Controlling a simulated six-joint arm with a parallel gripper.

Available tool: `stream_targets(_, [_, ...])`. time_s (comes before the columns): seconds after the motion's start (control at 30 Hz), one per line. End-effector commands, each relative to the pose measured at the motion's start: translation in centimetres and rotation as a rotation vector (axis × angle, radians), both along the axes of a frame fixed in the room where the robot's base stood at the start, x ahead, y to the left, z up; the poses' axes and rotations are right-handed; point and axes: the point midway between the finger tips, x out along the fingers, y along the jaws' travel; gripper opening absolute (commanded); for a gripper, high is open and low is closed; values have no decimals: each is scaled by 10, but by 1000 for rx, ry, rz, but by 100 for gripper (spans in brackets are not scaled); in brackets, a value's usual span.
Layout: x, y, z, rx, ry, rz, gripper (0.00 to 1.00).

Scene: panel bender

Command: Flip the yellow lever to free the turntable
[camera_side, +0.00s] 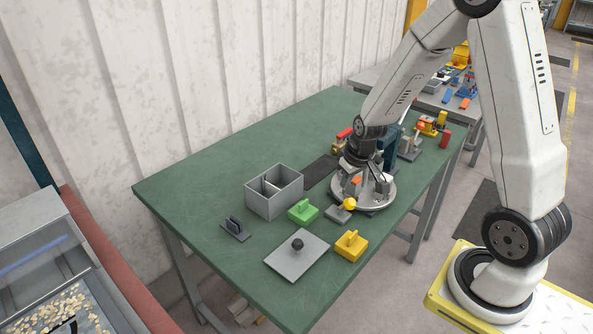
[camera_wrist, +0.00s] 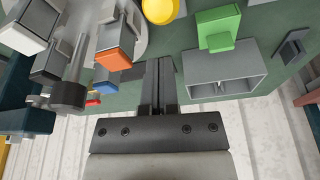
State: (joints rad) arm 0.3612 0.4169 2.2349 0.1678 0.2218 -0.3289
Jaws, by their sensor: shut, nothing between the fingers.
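The yellow lever shows as a round yellow knob (camera_side: 350,203) on a small grey base (camera_side: 338,215), at the front edge of the turntable. The knob also shows at the top of the wrist view (camera_wrist: 160,9). The round grey turntable (camera_side: 376,200) carries grey blocks, one with an orange face (camera_wrist: 114,55). My gripper (camera_wrist: 159,62) is shut and empty, pointing down. In the wrist view its tips are apart from the knob, between the turntable and a grey box. In the side view the fingers are hard to make out behind the wrist and turntable parts.
The two-compartment grey box (camera_side: 274,195) stands left of the turntable. A green handled block (camera_side: 302,211), a yellow handled block (camera_side: 351,246), a grey plate with black knob (camera_side: 290,262) and a dark bracket (camera_side: 235,230) lie nearby. The left of the green table (camera_side: 190,180) is clear.

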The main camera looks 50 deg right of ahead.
Motion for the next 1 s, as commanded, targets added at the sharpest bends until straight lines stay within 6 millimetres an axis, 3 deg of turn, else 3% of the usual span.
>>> stream_targets(0.1, [10,-3,10,0,1,1,0])
stream_targets(1.0, [-69,3,52,1,2,-1,0])
